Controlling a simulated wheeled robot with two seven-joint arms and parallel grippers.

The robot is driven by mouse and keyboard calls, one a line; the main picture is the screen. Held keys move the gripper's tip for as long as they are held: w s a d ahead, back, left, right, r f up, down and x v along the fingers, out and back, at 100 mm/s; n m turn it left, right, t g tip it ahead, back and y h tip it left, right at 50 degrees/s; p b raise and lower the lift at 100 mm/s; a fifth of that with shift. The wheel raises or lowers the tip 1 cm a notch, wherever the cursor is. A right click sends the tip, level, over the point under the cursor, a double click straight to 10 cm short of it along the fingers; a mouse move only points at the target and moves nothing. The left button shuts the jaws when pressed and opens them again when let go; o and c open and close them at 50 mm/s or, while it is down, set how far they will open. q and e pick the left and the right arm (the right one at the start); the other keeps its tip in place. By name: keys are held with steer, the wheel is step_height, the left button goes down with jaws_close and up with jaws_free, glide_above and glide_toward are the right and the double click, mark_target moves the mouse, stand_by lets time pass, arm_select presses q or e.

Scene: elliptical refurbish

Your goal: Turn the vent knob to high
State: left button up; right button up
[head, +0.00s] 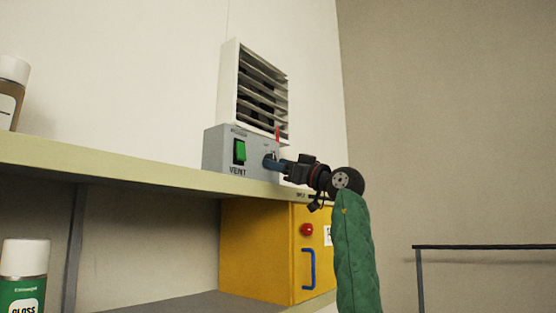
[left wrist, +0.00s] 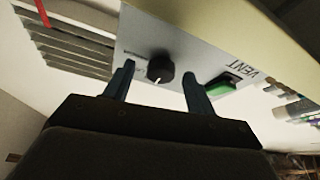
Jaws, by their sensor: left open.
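The grey vent control box (head: 213,152) stands on the shelf, with a green switch (head: 239,151) and the word VENT on its front. The black round knob (left wrist: 160,67) shows in the left wrist view, its white pointer mark towards the bottom of that picture; the scale lettering is too small to read. My left gripper (head: 272,163) is at the right part of the box front and mostly hides the knob in the head view. In the left wrist view its two blue fingers (left wrist: 159,70) are open, one on each side of the knob, with visible gaps.
A white louvred vent (head: 235,85) with a red strip (head: 277,133) is above the box. The pale shelf (head: 110,166) runs below it. A yellow cabinet (head: 255,255) with a blue handle is underneath. A bottle (head: 10,95) and a spray can (head: 24,275) stand at left.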

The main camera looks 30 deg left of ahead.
arm_select(q)
steer(key=shift+s+a+r, duration=0.1)
steer(key=shift+a+r, duration=0.1)
steer(key=shift+a, duration=0.15)
arm_select(e)
steer(key=shift+s+d+f, duration=0.2)
steer(key=shift+s+f, duration=0.05)
arm_select(q)
steer(key=c, duration=1)
arm_select(e)
steer(key=shift+d, duration=0.15)
